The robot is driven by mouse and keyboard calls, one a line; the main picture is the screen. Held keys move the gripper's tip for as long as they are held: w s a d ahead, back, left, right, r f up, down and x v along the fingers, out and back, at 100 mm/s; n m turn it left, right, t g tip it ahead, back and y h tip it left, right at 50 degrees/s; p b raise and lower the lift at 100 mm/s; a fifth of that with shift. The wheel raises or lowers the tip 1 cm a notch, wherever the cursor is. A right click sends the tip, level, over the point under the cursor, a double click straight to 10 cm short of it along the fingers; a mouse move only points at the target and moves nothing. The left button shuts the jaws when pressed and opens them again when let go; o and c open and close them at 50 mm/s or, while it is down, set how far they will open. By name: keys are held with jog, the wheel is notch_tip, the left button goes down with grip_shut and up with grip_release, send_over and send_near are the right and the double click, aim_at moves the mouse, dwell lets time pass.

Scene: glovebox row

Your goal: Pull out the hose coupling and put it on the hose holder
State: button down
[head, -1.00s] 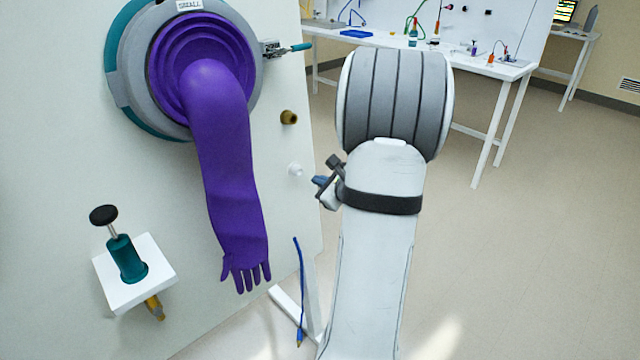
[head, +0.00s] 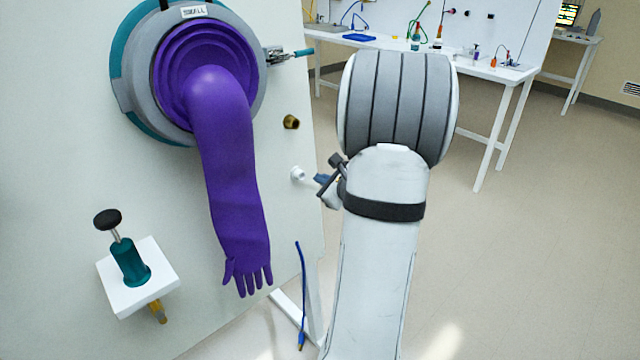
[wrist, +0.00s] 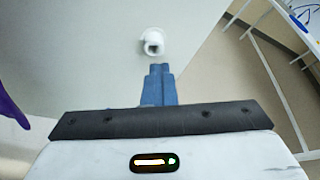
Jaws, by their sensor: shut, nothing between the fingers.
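My gripper (head: 320,179) is at the panel's right side, its blue fingers shut and empty. In the wrist view the fingertips (wrist: 159,67) point at a round white fitting (wrist: 152,42) on the panel, just short of it as seen there. The same white fitting (head: 297,174) shows in the head view, left of the fingers. A blue hose (head: 299,285) hangs low by the panel's lower right edge, with a small end piece at its bottom. I cannot tell for sure which piece is the hose coupling or the hose holder.
A purple glove (head: 228,170) hangs from a round port left of my gripper. A brass fitting (head: 291,122) sits above the white one. A teal plunger (head: 127,262) stands on a white bracket (head: 150,290) at lower left. The floor at right is open before a white table (head: 480,68).

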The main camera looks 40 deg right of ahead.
notch_tip(320, 180, up, 24)
jog(key=w+t+p, duration=0.2)
jog(key=w+p, duration=0.1)
jog(key=p, duration=0.3)
jog(key=shift+d+f+h+p, duration=0.15)
jog(key=shift+d+h+p, duration=0.15)
jog(key=shift+d+p, duration=0.1)
dwell(5.9)
